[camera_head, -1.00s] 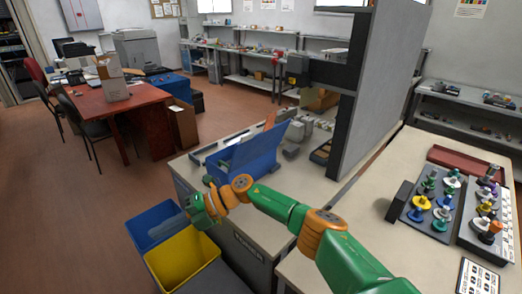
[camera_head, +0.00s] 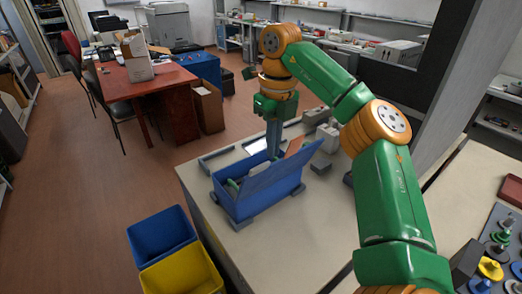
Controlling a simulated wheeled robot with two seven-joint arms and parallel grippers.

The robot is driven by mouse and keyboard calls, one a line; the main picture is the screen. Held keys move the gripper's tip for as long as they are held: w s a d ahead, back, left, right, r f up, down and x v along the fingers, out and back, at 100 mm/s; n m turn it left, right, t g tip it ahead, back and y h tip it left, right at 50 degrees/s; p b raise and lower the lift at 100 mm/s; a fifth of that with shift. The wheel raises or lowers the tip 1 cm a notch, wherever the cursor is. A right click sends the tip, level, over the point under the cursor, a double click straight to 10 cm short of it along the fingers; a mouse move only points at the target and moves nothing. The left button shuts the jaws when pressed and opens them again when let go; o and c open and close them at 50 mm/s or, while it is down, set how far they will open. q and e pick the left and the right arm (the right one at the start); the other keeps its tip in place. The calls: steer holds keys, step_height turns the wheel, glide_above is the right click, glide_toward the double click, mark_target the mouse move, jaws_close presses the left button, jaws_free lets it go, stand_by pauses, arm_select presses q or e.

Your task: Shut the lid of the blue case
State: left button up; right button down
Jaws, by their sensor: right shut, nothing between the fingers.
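The blue case (camera_head: 243,211) stands on the pale worktop. Its lid (camera_head: 272,185) is up, a blue panel tilted along the near right side. The inside shows as a narrow strip on the left, with some green and grey items in it. My right gripper (camera_head: 272,152) points down at the far edge of the case, with its grey fingers shut and empty. The lower fingertips are close to the case's far rim; I cannot tell whether they touch it. My left gripper is not in view.
An orange-brown piece (camera_head: 296,146) and grey blocks (camera_head: 327,137) are behind and right of the case. A blue bin (camera_head: 160,235) and a yellow bin (camera_head: 185,272) stand below the worktop's left edge. A grey partition (camera_head: 440,95) rises at right. The worktop's front is clear.

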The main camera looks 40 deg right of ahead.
steer(key=s+a+f+b, duration=0.1)
steer(key=s+a+f, duration=0.2)
steer(key=a+f, duration=0.1)
arm_select(q)
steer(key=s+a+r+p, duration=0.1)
steer(key=p, duration=0.1)
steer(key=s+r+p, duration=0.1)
steer(key=p, duration=0.1)
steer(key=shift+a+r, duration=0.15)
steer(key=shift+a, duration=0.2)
arm_select(e)
steer(key=w+f, duration=0.1)
steer(key=w+d, duration=0.1)
steer(key=w, duration=0.1)
steer(key=w+f, duration=0.1)
steer(key=shift+w+d+f, duration=0.25)
steer(key=shift+w+f, duration=0.05)
steer(key=shift+f, duration=0.05)
